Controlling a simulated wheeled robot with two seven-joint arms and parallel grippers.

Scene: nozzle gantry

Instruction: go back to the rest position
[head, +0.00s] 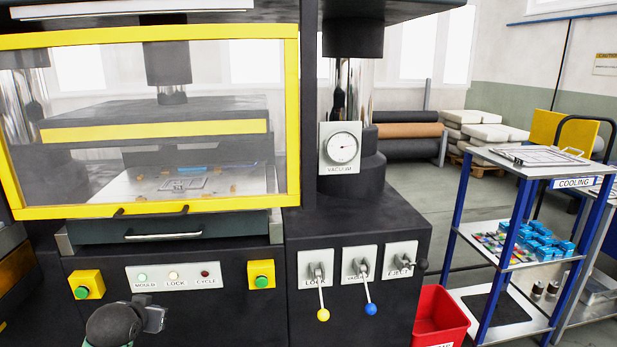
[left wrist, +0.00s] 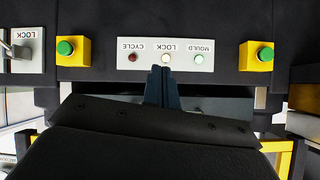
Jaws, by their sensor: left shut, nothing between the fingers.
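My left gripper (head: 154,316) shows at the lower left of the head view, in front of the black press front, below the panel with the MOULD, LOCK and CYCLE lamps (head: 173,276). In the left wrist view, which shows the press upside down, the left fingers (left wrist: 164,75) are closed together and empty. Their tips appear just by the lamp panel (left wrist: 166,54); whether they touch it I cannot tell. My right gripper is in neither view.
The yellow-framed guard (head: 150,212) is down over the press. Green buttons sit on yellow boxes (head: 86,284) either side of the panel. Levers with a yellow knob (head: 323,315) and a blue knob (head: 370,310) stick out at right. A red bin (head: 440,318) and the COOLING rack (head: 487,250) stand farther right.

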